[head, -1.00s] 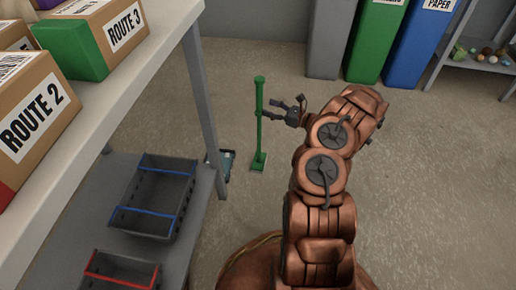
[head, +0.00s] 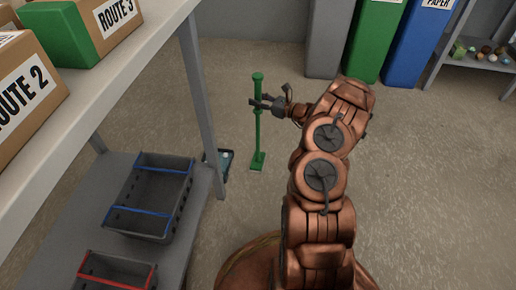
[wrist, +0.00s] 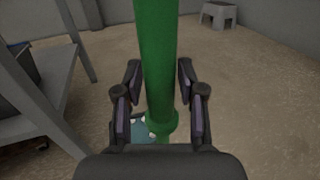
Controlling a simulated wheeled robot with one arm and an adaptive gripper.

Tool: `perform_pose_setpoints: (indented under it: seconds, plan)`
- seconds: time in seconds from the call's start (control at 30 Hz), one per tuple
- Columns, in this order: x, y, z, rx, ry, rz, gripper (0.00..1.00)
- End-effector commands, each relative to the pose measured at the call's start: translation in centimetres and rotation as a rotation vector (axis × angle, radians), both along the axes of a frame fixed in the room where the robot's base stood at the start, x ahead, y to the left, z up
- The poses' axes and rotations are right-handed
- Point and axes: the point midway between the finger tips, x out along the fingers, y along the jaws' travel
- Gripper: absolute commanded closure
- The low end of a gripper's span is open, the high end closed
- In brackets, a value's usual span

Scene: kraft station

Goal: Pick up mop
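The mop appears as a green upright pole (head: 258,120) with a small flat square foot on the floor, right of the shelf's leg. My gripper (head: 266,103) is at the upper part of the pole, reaching it from the right. In the wrist view the green pole (wrist: 158,60) stands between the two fingers of my gripper (wrist: 160,82), with a collar lower down. The fingers are spread on either side, with small gaps to the pole. The pole hides part of the floor behind it.
A grey shelf (head: 206,110) stands close on the left, with labelled boxes (head: 85,30) above and bins (head: 150,195) below. A teal object (head: 224,160) lies on the floor by its leg. Tall bins (head: 420,40) stand at the back. Open floor lies to the right.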

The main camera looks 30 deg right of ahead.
Motion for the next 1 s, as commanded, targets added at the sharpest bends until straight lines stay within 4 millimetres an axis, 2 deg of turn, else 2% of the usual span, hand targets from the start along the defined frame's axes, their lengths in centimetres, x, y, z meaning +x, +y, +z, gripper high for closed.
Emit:
perform_pose_setpoints:
  seconds: [0.07,0.33,0.67,1.0]
  plan:
    - [0.0,0.0,0.0,0.0,0.0,0.0,0.72]
    - [0.0,0.0,0.0,0.0,0.0,0.0,1.0]
    - [0.0,0.0,0.1,0.0,0.0,0.0,1.0]
    - [0.0,0.0,2.5,0.0,-0.001,0.001,1.0]
